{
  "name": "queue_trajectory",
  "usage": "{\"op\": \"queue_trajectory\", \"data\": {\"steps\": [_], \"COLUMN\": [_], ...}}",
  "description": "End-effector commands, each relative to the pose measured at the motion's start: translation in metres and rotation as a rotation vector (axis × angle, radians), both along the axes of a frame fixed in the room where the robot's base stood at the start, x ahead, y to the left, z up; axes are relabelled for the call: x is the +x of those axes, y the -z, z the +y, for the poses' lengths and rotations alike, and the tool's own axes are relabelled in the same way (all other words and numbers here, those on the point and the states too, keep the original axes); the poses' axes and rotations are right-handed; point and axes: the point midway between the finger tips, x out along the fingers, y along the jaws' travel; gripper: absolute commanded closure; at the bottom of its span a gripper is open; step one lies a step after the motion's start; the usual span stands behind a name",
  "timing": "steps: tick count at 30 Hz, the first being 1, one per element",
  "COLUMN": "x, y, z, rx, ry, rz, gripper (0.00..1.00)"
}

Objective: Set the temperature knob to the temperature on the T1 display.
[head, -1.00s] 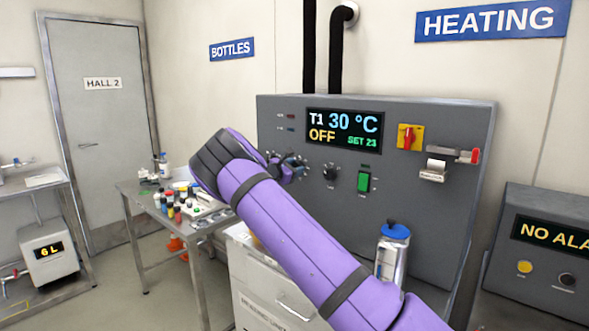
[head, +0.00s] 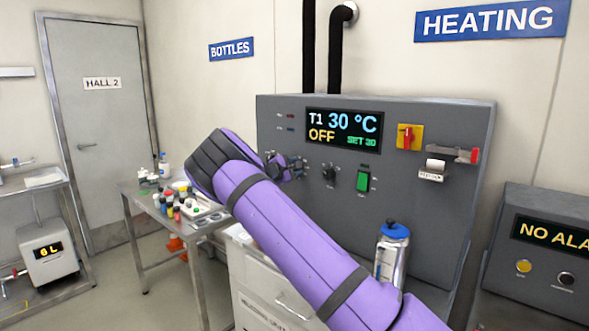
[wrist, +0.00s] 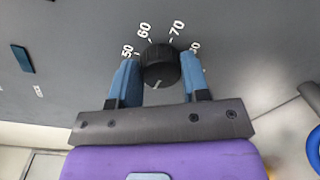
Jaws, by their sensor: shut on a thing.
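The T1 display (head: 343,131) on the grey heating panel reads 30 °C, OFF, SET 30. My gripper (wrist: 160,77) is shut on the black temperature knob (wrist: 160,66) in the wrist view, with a blue finger on each side of it. White scale marks such as 50, 60 and 70 show around the knob. The mark line on the knob points toward the gripper's base, where the scale is hidden. In the head view my purple arm covers much of the knob area, and the gripper (head: 285,168) shows only partly.
A second black knob (head: 330,173), a green switch (head: 363,181) and a red-and-yellow switch (head: 409,137) sit on the panel. A bottle with a blue lid (head: 392,252) stands in front of it. A table (head: 147,195) with small bottles is at the left.

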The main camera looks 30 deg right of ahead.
Motion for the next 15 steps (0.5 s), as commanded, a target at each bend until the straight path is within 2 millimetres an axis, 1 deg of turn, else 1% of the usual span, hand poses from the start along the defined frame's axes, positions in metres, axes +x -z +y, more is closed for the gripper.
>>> {"op": "queue_trajectory", "data": {"steps": [10, 11, 12, 14, 15], "x": [-0.0002, -0.0002, -0.0002, -0.0001, -0.0001], "y": [0.0021, 0.0021, 0.0019, 0.0017, 0.0015], "z": [0.0010, 0.0010, 0.0010, 0.0008, 0.0007], "rx": [0.003, 0.003, 0.003, 0.003, 0.002], "ry": [0.000, 0.000, 0.000, 0.000, 0.000], "rz": [0.000, 0.000, 0.000, 0.000, -0.001], "gripper": [0.81, 0.55, 0.46, 0.32, 0.32]}}
